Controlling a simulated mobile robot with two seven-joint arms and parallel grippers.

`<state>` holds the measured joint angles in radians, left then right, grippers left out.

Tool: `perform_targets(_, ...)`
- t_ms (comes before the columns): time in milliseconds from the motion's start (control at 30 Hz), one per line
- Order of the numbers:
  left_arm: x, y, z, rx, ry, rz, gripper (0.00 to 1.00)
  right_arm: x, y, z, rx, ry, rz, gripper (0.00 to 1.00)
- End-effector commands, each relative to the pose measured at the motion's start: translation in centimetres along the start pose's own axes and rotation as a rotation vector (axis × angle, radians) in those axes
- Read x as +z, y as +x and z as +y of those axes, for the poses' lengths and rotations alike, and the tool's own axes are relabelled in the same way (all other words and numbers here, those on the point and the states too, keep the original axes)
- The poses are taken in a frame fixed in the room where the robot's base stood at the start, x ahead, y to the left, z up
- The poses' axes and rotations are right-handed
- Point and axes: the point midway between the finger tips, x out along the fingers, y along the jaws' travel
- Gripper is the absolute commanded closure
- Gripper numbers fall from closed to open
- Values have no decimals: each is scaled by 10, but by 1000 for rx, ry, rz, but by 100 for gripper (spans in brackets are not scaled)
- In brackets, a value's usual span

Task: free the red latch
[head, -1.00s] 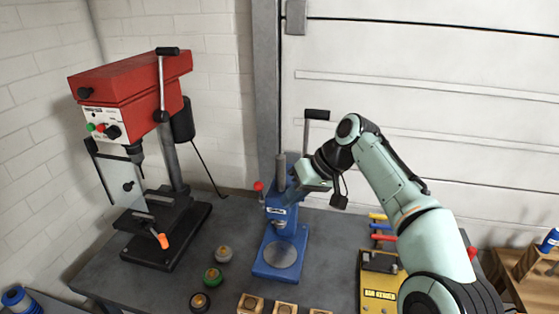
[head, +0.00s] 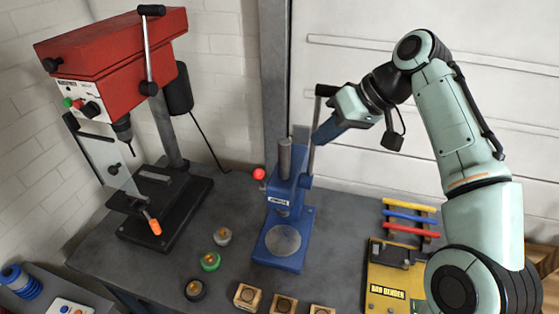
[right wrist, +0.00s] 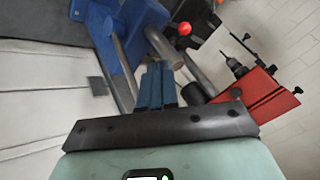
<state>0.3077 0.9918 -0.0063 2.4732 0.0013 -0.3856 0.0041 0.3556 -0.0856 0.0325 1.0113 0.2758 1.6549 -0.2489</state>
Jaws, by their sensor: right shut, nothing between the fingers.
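The blue press (head: 285,215) stands upright on the bench, with a red ball knob (head: 259,174), which I take for the red latch, sticking out from its left side. A lever rod with a black handle (head: 326,91) rises at its right. My right gripper (head: 318,138) is shut and empty, its blue fingers beside the upper part of the lever rod; I cannot tell whether they touch it. In the right wrist view the shut fingers (right wrist: 157,75) point toward the press (right wrist: 105,30), and the red knob (right wrist: 184,29) lies beyond them. My left gripper is not in view.
A red drill press (head: 110,60) stands at the left. A yellow bar bender (head: 388,280) with coloured bars is at the right. A panelled door (head: 400,60) stands behind.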

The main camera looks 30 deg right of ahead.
Motion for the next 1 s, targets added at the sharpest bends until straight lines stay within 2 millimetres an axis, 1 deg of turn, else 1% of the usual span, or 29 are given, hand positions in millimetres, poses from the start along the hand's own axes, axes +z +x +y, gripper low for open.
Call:
perform_targets(167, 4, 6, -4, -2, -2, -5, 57, 1, 15, 1, -1, 1, -5, 100)
perform_targets(267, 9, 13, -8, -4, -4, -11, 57, 2, 33, 1, -1, 0, -7, 100)
perform_targets(400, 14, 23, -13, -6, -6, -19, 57, 3, 64, 2, -1, 1, -8, 100)
perform_targets(600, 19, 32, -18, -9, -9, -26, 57, 2, 104, 1, -1, 0, -6, 100)
perform_targets(700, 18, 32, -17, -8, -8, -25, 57, 1, 112, -14, -3, -4, -2, 100)
perform_targets(800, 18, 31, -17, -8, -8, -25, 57, 1, 119, -23, -1, -2, -1, 100)
perform_targets(1000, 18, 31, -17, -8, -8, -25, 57, 1, 125, -31, 0, 0, 0, 100)
